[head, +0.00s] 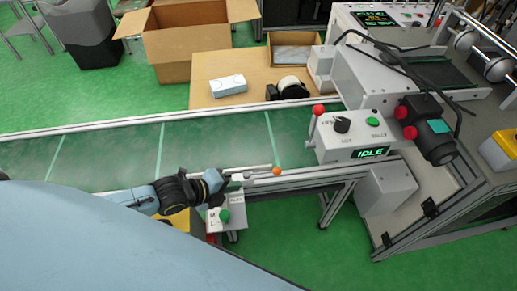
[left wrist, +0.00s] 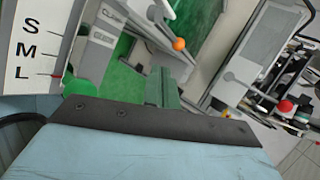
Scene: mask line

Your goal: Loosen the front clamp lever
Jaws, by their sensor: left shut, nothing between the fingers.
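The front clamp lever shows as an orange ball knob (head: 277,171) at the front edge of the conveyor. In the left wrist view the orange knob (left wrist: 179,44) stands near a grey plate lettered CLAMP (left wrist: 108,25). My left gripper (head: 238,181) is shut and empty, just left of the knob and apart from it. In the left wrist view its closed fingers (left wrist: 162,86) point up the picture, below the knob. Much of the lever's arm is hard to make out. My right gripper is in neither view.
A control box with an IDLE display (head: 368,153) and a red-knobbed lever (head: 318,110) stands right of the knob. A small box with a green knob (head: 224,215) sits below my gripper. An S, M, L scale (left wrist: 25,48) is close at left. The green belt (head: 110,155) is empty.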

